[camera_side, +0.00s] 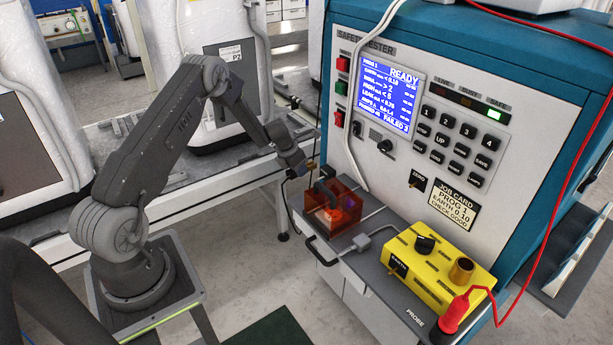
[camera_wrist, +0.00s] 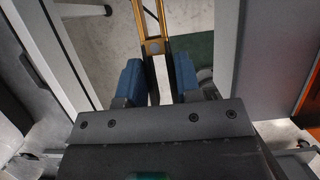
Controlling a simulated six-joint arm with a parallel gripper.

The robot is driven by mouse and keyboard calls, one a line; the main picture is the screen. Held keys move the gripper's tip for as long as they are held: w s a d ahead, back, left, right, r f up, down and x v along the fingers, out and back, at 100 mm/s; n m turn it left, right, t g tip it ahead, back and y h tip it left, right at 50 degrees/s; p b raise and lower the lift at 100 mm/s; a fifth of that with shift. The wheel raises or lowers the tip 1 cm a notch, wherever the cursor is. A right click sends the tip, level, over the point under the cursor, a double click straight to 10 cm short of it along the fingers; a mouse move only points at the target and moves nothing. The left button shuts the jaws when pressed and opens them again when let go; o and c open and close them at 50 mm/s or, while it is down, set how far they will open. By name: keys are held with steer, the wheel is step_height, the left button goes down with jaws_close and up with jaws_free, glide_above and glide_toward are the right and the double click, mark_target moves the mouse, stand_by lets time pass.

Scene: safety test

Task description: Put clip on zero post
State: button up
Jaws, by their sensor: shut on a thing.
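My gripper (camera_side: 299,168) hangs at the front left of the safety tester, just left of and above the orange see-through box (camera_side: 325,213). In the wrist view its two blue fingers (camera_wrist: 158,78) are closed on a brass-coloured clip (camera_wrist: 153,46), whose long arms point away from the fingers. In the side view the clip is mostly hidden and very small at the fingertips.
A yellow box (camera_side: 437,268) with a black knob and a brass post stands on the grey shelf. A red probe (camera_side: 455,314) with a red lead is at its right corner. White cables hang down the tester's front. The tester screen (camera_side: 376,95) reads READY.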

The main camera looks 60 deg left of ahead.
steer(key=s+a+r, duration=0.2)
steer(key=s, duration=0.3)
steer(key=s+a+r, duration=0.3)
steer(key=s, duration=0.3)
steer(key=shift+s+r, duration=0.2)
steer(key=shift+s, duration=0.1)
